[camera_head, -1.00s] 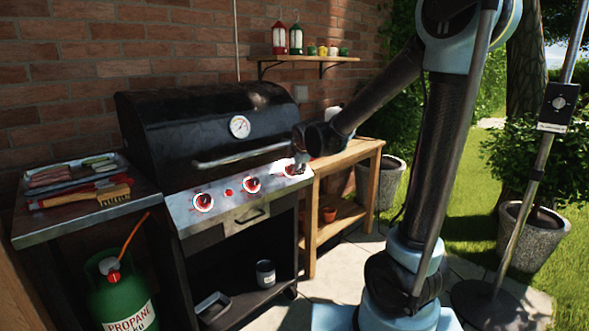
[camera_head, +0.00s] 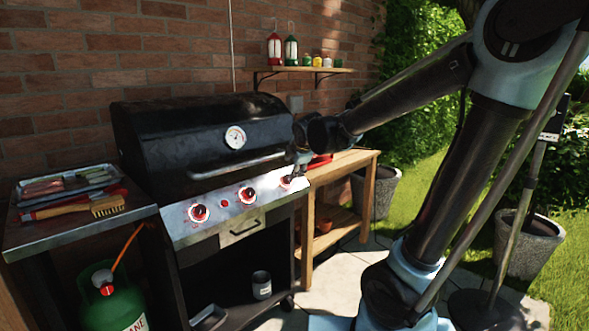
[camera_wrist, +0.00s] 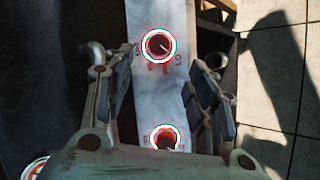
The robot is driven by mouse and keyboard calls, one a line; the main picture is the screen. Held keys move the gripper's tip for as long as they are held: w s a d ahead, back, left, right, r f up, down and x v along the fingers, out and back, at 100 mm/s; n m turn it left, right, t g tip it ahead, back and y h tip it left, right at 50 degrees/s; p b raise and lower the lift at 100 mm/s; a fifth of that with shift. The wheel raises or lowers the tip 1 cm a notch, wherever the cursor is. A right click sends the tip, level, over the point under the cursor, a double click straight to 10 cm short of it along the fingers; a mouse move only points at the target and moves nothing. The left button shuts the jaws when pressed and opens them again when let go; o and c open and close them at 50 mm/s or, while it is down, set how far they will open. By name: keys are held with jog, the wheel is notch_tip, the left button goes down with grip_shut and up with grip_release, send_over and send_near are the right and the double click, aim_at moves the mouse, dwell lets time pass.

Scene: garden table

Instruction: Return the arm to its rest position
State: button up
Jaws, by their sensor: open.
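My arm reaches in from the right in the head view. My gripper (camera_head: 298,168) is at the right end of the grill's front panel, close to the rightmost knob (camera_head: 286,182). In the wrist view my gripper (camera_wrist: 160,88) is open, its two fingers spread to either side of the pale panel, with nothing between them but the panel and knobs below. One knob (camera_wrist: 159,46) shows beyond the fingertips and another (camera_wrist: 166,139) nearer the palm. Whether a finger touches the panel cannot be told.
The black grill (camera_head: 205,140) has its lid shut. A wooden side table (camera_head: 345,170) stands to its right, under a wall shelf (camera_head: 300,70) with lanterns. A tray and brush lie on the left side shelf (camera_head: 90,228). A green propane tank (camera_head: 110,300) stands below. Lawn lies at right.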

jog(key=s+d+f+m+g+h, duration=0.1)
jog(key=s+d+f+m+g, duration=0.15)
jog(key=s+d+m, duration=0.5)
jog(key=s+d+f+m+g+h, duration=0.1)
jog(key=s+d+f+m+h, duration=0.2)
jog(key=d, duration=0.8)
jog(key=s+d+f+m+g, duration=0.1)
jog(key=s+d+f+m, duration=0.1)
jog(key=s, duration=0.4)
jog(key=s+d+f+m+g, duration=0.1)
jog(key=s+d+f+m, duration=0.2)
jog(key=s+f+m, duration=0.2)
jog(key=s+d+f+m+g+y, duration=0.1)
jog(key=s+d+f+m, duration=0.1)
jog(key=s+m, duration=0.3)
jog(key=s+f, duration=0.1)
jog(key=s, duration=0.1)
jog(key=shift+s+d+f, duration=0.35)
jog(key=shift+d, duration=0.05)
